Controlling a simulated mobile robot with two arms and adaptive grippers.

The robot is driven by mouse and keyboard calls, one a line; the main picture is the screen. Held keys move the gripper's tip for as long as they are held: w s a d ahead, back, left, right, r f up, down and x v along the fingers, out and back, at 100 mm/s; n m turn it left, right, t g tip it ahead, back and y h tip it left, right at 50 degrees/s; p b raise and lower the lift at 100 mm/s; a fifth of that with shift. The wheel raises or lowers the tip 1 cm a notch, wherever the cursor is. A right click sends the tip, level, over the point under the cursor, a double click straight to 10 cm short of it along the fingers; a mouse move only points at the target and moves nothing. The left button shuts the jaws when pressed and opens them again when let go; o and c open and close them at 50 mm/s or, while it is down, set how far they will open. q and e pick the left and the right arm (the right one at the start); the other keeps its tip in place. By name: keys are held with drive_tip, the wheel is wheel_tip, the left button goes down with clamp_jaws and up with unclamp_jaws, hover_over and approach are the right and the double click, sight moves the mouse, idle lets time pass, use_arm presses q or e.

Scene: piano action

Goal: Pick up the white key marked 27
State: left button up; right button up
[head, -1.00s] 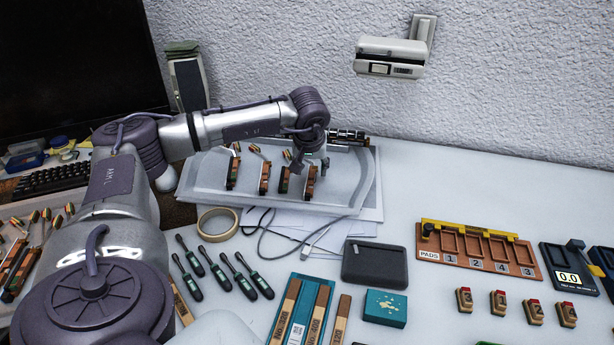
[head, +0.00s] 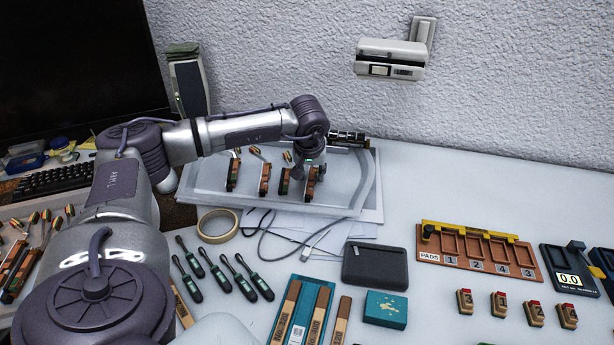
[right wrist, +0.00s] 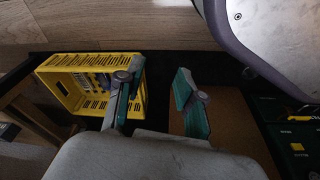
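I cannot make out a white key marked 27 in either view. My left gripper (head: 306,169) is over the right part of the grey tray (head: 345,198), beside the rightmost wooden hammer piece (head: 310,186). Its fingers are small and partly hidden by the wrist, so I cannot tell whether it is open or shut. My right gripper (right wrist: 158,82) is open in the right wrist view, with nothing between its teal-padded fingers. A yellow slotted crate (right wrist: 65,61) lies left of it, holding several pale items whose markings are unreadable.
Several screwdrivers (head: 222,278), a tape roll (head: 217,225) and a dark case (head: 375,264) lie on the white table. A pads rack (head: 480,254) and a scale (head: 568,278) stand at right. The table right of the tray is mostly clear.

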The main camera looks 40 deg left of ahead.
use_arm(q)
drive_tip(key=shift+d+f, duration=0.1)
clamp_jaws()
